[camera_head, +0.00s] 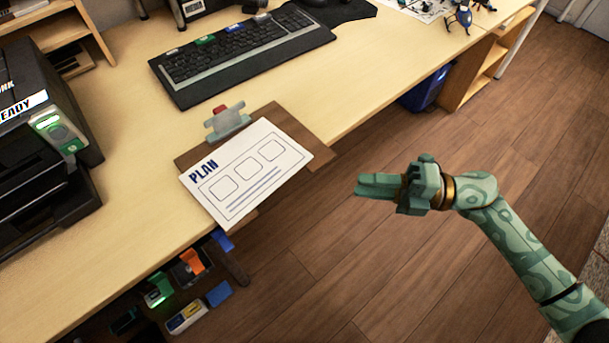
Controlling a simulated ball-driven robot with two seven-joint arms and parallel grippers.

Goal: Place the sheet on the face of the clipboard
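The white sheet (248,203), printed "PLAN" with boxes and lines, lies over the brown clipboard (277,116). It covers most of the board's face and sits a little askew to it. The sheet's lower-left edge reaches past the board toward the table's front edge. The clipboard's metal clip (228,122) is at its upper left, just above the sheet and apart from it. My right gripper (358,187) is to the right of the clipboard, beyond the table edge, touching nothing. Its fingers lie close together with nothing between them. My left gripper is out of view.
A black keyboard (240,50) lies behind the clipboard. A black printer (40,150) stands at the left. Several small coloured items sit on a shelf below the table's front edge. A blue bin (426,90) and wooden shelf (478,72) stand at the right. The floor under my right arm is clear.

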